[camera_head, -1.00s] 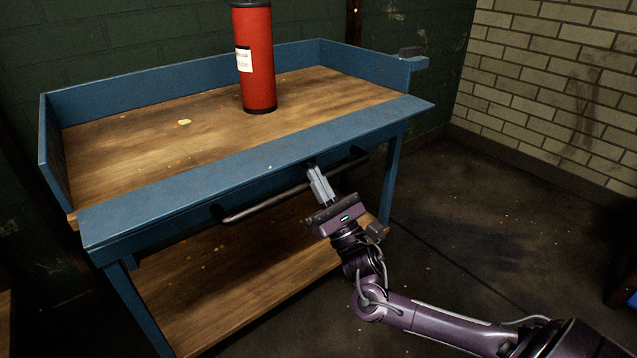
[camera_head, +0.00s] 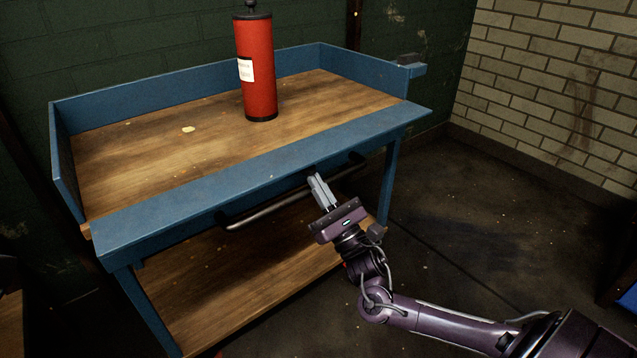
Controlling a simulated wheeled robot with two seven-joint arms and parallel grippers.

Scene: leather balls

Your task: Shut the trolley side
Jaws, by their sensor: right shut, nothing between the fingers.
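The trolley is a blue-framed cart with a wooden top (camera_head: 150,165) and a lower wooden shelf (camera_head: 235,285). Its front side (camera_head: 265,170) is a long blue panel folded down, lying outward along the near edge of the top. The other visible sides (camera_head: 190,90) stand upright. My right gripper (camera_head: 315,178) is shut and empty, its fingertips pointing up close to the panel's near edge at mid-length. I cannot tell whether they touch it. My left gripper is not in view.
A red cylinder with a white label (camera_head: 257,70) stands upright on the top towards the back. A dark handle bar (camera_head: 270,210) runs below the panel, partly behind my right gripper. A brick wall (camera_head: 560,90) is at the right. The floor right of the trolley is mostly clear.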

